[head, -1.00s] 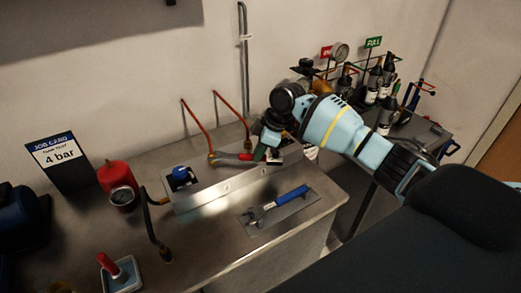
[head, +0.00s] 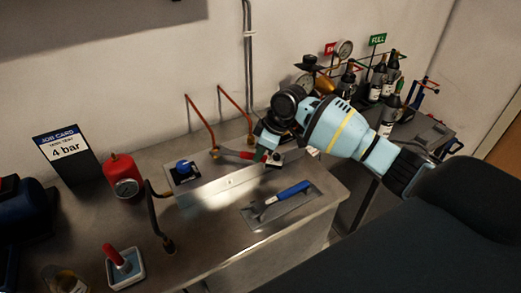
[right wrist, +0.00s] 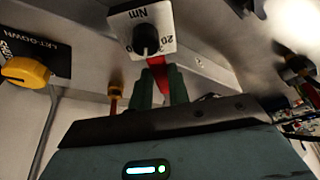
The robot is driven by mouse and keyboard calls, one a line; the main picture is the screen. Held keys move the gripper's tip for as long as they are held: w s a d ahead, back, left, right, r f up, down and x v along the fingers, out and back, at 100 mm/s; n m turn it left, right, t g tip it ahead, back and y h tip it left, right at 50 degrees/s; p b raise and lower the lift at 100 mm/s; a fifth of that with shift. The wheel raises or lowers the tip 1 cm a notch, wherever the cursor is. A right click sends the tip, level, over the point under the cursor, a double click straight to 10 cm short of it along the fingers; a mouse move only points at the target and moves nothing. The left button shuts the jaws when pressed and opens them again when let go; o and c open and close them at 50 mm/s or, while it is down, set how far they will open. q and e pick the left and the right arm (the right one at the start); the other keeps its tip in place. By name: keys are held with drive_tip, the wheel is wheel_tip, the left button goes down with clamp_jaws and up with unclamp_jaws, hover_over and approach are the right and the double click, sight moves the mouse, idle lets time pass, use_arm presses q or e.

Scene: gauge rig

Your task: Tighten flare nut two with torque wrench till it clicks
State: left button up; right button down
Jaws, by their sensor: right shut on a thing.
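My right gripper (head: 266,152) is shut on the red handle of the torque wrench (head: 246,155). In the right wrist view the red handle (right wrist: 158,74) sits between its green fingers. The grey shaft runs left to the foot of the left copper pipe (head: 202,122); whether its head is seated on a nut there is too small to tell. A second copper pipe (head: 234,112) stands to its right, its foot close to the gripper. No flare nut number is readable. My left gripper is out of view.
A dial marked Nm (right wrist: 144,34) is close to the fingers. A blue-handled tool (head: 292,192) lies in a tray in front. A blue knob (head: 184,168), red cylinder with gauge (head: 122,170) and job card (head: 65,155) are left. Bottles (head: 388,75) stand behind right.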

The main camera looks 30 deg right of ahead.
drive_tip(key=shift+s+a+f+m+h, duration=0.2)
drive_tip(key=shift+s+a+m+h, duration=0.1)
drive_tip(key=shift+s+a+m, duration=0.55)
idle(1.3)
drive_tip(key=shift+s+a+m+t+h, duration=0.35)
drive_tip(key=shift+s+a+m, duration=0.35)
drive_tip(key=shift+a+m, duration=0.4)
idle(1.2)
drive_tip(key=shift+w+d+r+n, duration=0.1)
drive_tip(key=shift+w+d+n, duration=0.25)
drive_tip(key=shift+d+n, duration=0.2)
drive_tip(key=shift+w+d+r+n, duration=0.1)
drive_tip(key=shift+w+d+n, duration=0.2)
drive_tip(key=shift+d+n, duration=0.15)
idle(0.5)
drive_tip(key=shift+s+d, duration=0.1)
drive_tip(key=shift+s+d, duration=0.7)
drive_tip(key=shift+s, duration=0.25)
drive_tip(key=shift+s+d, duration=0.7)
drive_tip(key=shift+s, duration=0.25)
